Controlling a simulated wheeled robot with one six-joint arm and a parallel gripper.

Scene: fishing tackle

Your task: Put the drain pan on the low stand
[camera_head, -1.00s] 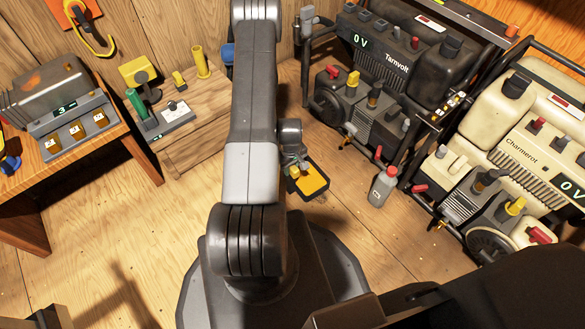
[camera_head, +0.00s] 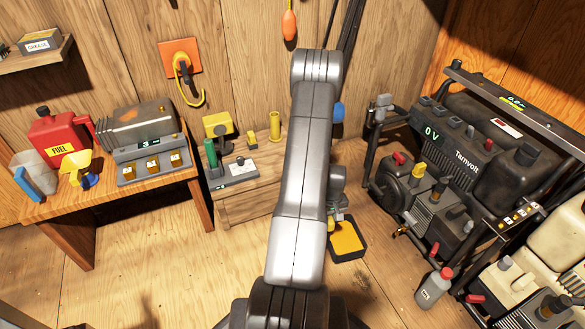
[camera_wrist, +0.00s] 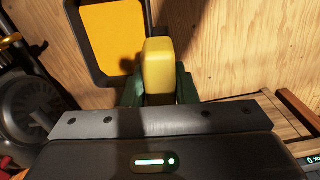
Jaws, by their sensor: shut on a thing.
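The drain pan (camera_head: 346,243) is a black, square-cornered tray with an orange-yellow inside. In the head view it shows just right of my arm, against the plank floor. My gripper (camera_wrist: 158,88) is shut on a yellow block at the pan's edge, with green fingers on either side. The pan (camera_wrist: 112,38) is tilted behind this block in the wrist view. In the head view my arm hides most of the gripper. A low wooden stand (camera_head: 246,206) is left of my arm, against the back wall, partly hidden by the arm.
The low stand carries a grey control box (camera_head: 238,173) and several yellow pieces. A wooden table (camera_head: 118,190) with a red fuel can (camera_head: 62,137) is at left. Dark and cream machines and a grey bottle (camera_head: 434,288) are at right. The floor (camera_head: 150,260) at front left is clear.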

